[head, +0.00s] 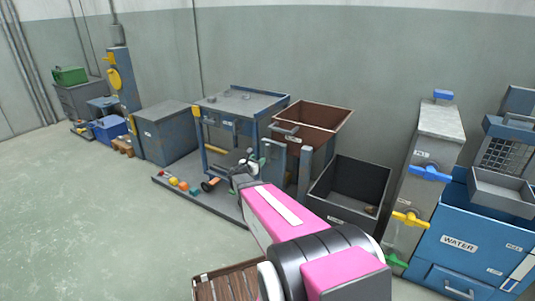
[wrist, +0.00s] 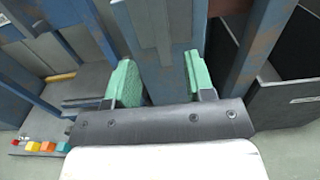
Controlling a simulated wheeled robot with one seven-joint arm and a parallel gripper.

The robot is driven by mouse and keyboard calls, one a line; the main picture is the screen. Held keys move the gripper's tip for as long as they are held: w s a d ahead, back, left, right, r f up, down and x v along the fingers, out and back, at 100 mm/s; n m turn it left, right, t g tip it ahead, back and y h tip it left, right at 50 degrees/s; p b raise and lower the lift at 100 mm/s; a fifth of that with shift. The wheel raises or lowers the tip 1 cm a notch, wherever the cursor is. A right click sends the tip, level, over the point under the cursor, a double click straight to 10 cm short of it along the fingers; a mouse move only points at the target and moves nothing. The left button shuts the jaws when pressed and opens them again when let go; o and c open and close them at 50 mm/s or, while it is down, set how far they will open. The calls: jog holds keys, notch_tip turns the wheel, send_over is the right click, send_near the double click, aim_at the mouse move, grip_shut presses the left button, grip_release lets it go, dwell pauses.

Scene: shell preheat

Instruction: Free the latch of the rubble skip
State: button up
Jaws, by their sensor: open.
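The likely rubble skip is the open rust-brown bin (head: 325,116) held between blue-grey posts, right of the blue workbench in the head view. A short grey bar (head: 285,130) shows at its front left corner; I cannot tell whether it is the latch. My gripper (head: 257,162) is in front of the skip's frame, low beside the workbench. In the wrist view my gripper (wrist: 158,78) is open, with its two green pads apart. A blue-grey upright (wrist: 165,45) shows between and beyond the pads; I cannot tell whether they touch it.
A dark open bin (head: 349,184) stands right of the skip. A pillar with coloured valves (head: 430,150) and a blue WATER cabinet (head: 460,245) are at right. The left floor is clear.

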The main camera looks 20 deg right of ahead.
aim_at(267, 152)
jog(key=x, duration=1)
jog(key=shift+a, duration=0.1)
grip_shut()
